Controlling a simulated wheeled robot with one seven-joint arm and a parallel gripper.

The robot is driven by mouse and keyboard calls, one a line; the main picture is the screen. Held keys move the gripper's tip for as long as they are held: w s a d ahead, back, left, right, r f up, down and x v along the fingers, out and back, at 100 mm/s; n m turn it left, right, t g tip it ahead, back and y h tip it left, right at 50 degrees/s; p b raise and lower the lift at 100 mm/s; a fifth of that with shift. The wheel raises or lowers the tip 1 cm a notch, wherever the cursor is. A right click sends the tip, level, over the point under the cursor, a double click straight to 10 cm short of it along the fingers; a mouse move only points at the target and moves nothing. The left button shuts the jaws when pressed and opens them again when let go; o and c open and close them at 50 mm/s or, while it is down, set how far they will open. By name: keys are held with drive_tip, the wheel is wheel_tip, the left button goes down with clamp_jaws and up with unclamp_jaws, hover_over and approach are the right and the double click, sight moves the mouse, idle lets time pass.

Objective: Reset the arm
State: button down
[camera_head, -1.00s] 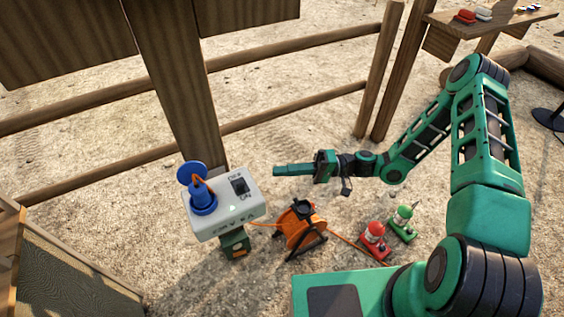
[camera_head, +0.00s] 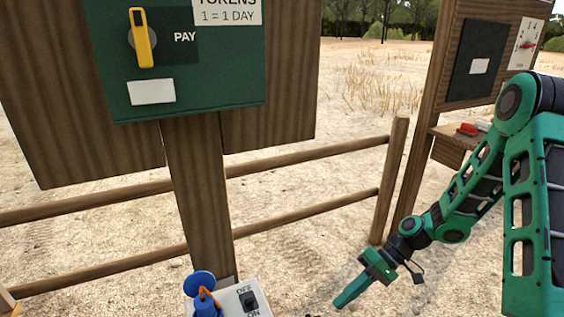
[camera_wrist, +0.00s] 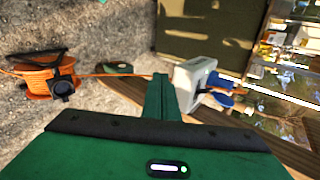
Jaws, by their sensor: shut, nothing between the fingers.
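My arm reaches in from the right in the head view, bent at the elbow. My gripper (camera_head: 350,292) is shut and empty, its green fingers pointing down and left over the sandy ground. In the wrist view the shut fingers (camera_wrist: 160,82) point away from the camera, just left of the white switch box. The white switch box (camera_head: 236,293) with a blue plug and capped socket (camera_head: 203,288) stands at the lower edge of the head view, left of my gripper and apart from it. The wrist view also shows the blue plug and cap (camera_wrist: 222,98).
A wooden post (camera_head: 195,190) carries a green token panel (camera_head: 205,75) with a yellow handle (camera_head: 141,38). Fence rails (camera_head: 300,155) run behind. A second board (camera_head: 478,60) with a shelf stands at right. An orange cable reel (camera_wrist: 40,80) lies on the ground in the wrist view.

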drive_tip(key=s+d+r+m+t+h, duration=0.1)
drive_tip(key=s+d+r+m+h, duration=0.15)
drive_tip(key=d+r, duration=0.45)
drive_tip(key=s+d+r+m+t+h, duration=0.1)
drive_tip(key=s+d+r+h, duration=0.25)
drive_tip(key=d, duration=0.55)
drive_tip(key=s+d+r+m+t+h, duration=0.1)
drive_tip(key=s+d+r+m+h, duration=0.2)
drive_tip(key=s+d+r+m, duration=0.3)
drive_tip(key=s+d+r, duration=0.2)
drive_tip(key=s+r, duration=0.3)
drive_tip(key=s, duration=0.2)
drive_tip(key=shift+s+m+t, duration=0.35)
drive_tip(key=shift+t, duration=0.05)
drive_tip(key=shift+d, duration=0.1)
drive_tip(key=shift+w+f, duration=0.2)
drive_tip(key=shift+w, duration=0.45)
drive_tip(key=shift+s, duration=0.1)
